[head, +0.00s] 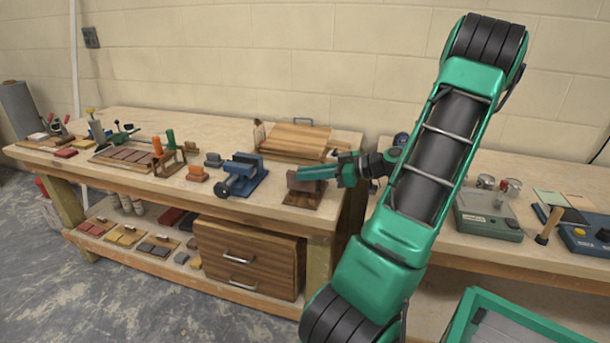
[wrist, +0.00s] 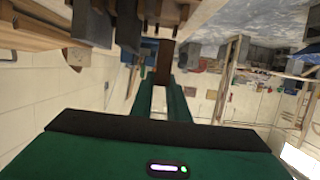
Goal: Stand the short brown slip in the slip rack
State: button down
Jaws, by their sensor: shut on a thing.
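My gripper (head: 318,171) reaches left from my green arm over the right end of the left bench. In the wrist view its two green fingers (wrist: 163,88) are closed on a brown slip (wrist: 164,58), which sticks out past the fingertips. A small dark brown wooden stand, seemingly the slip rack (head: 303,199), is right under the fingertips in the head view. The gripper and the slip overlap it there, so I cannot tell whether the slip touches the rack or sits in a slot.
A blue vise (head: 243,174) stands left of the rack. A wooden board (head: 293,138) lies behind it. Orange-handled tools (head: 168,150) and a tray of brown slips (head: 126,157) are farther left. A second bench (head: 480,255) with a green box (head: 488,222) is at right.

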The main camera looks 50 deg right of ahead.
aim_at(309, 190)
jog(key=shift+f, duration=0.2)
jog(key=shift+f, duration=0.9)
jog(key=shift+f, duration=0.1)
jog(key=shift+f, duration=0.8)
jog(key=c, duration=1.2)
grip_release()
jog(key=shift+o, duration=0.2)
jog(key=shift+r, duration=3.5)
